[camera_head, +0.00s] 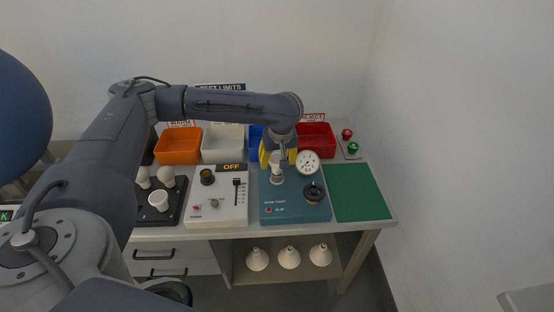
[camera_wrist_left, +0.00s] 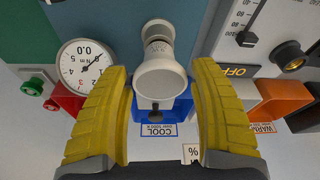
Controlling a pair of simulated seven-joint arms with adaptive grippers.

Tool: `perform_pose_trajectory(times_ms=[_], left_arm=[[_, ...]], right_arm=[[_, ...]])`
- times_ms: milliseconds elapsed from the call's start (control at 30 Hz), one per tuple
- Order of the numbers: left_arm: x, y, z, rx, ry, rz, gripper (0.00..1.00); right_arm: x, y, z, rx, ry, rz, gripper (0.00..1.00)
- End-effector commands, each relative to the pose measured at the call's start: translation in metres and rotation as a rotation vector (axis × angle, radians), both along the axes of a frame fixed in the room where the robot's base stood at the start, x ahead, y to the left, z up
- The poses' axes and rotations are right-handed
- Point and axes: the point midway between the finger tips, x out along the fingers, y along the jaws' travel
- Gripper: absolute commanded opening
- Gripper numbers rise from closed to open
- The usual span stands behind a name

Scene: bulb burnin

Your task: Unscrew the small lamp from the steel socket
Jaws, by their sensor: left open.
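The small white lamp (camera_head: 276,162) stands upright in the steel socket (camera_head: 277,178) on the teal test box (camera_head: 290,208). In the left wrist view the lamp (camera_wrist_left: 160,78) shows its round end toward the camera, with its narrower neck and the socket (camera_wrist_left: 158,30) behind it. My left gripper (camera_head: 277,154) is above the socket with its yellow fingers on either side of the lamp. In the left wrist view the open fingers (camera_wrist_left: 162,112) have a visible gap on both sides of the lamp. My right gripper is not in view.
A dial gauge (camera_head: 308,162) and a dark round fitting (camera_head: 313,192) are close beside the socket. A white control box (camera_head: 217,208) marked OFF stands to the left. Orange (camera_head: 178,146), white, blue and red (camera_head: 315,140) bins line the back. The green mat (camera_head: 358,192) is clear.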

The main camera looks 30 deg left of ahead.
Motion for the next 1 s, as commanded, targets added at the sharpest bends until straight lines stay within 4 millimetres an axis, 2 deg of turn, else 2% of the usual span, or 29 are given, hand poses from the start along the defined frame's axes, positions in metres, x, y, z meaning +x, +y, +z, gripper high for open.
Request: perform_pose_trajectory(times_ms=[1000], left_arm=[[-0.0003,-0.0001,-0.0008,-0.001,0.001,-0.909,0.62]], right_arm=[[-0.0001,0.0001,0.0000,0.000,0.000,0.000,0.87]])
